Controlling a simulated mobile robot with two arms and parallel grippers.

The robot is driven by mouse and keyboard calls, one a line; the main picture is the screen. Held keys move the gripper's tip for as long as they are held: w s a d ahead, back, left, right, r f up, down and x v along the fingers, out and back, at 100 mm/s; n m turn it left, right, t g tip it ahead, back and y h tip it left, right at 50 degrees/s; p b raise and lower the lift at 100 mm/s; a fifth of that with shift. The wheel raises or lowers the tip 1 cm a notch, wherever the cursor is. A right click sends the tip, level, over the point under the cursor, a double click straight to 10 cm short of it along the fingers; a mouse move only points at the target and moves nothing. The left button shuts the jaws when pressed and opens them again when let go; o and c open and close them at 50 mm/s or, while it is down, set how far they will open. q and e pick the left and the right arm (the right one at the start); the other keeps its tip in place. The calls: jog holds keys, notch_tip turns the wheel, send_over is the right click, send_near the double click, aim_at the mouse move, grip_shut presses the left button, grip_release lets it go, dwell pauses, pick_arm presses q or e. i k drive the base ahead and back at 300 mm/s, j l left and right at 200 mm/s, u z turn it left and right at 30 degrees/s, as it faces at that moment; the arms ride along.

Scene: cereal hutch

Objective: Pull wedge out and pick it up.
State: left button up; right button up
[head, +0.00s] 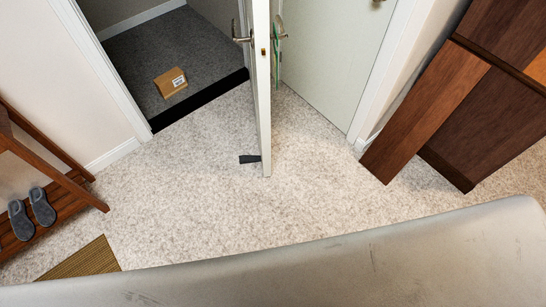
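A small dark wedge (249,159) lies on the speckled floor at the bottom edge of the open white door (263,100). Its left part sticks out to the left of the door, and its right end meets the door's lower edge. How far it reaches under the door is hidden. Neither of my grippers shows in the head view.
A cardboard box (170,82) sits on dark carpet beyond the doorway. A wooden rack with grey slippers (41,207) is at left, above a brown mat (84,261). Dark wooden furniture (470,95) stands at right. The floor before the door is clear.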

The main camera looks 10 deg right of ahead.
aim_at(245, 159)
jog(key=z, duration=0.35)
jog(key=i+j+z, duration=0.1)
jog(key=z, duration=0.25)
jog(key=j+z, duration=0.15)
jog(key=z, duration=0.2)
jog(key=i+j+z, duration=0.2)
jog(key=j+z, duration=0.15)
jog(key=j, duration=0.45)
jog(key=i+j+z, duration=0.15)
jog(key=j+z, duration=0.15)
jog(key=j, duration=0.55)
jog(key=j+z, duration=0.35)
jog(key=j, duration=2.4)
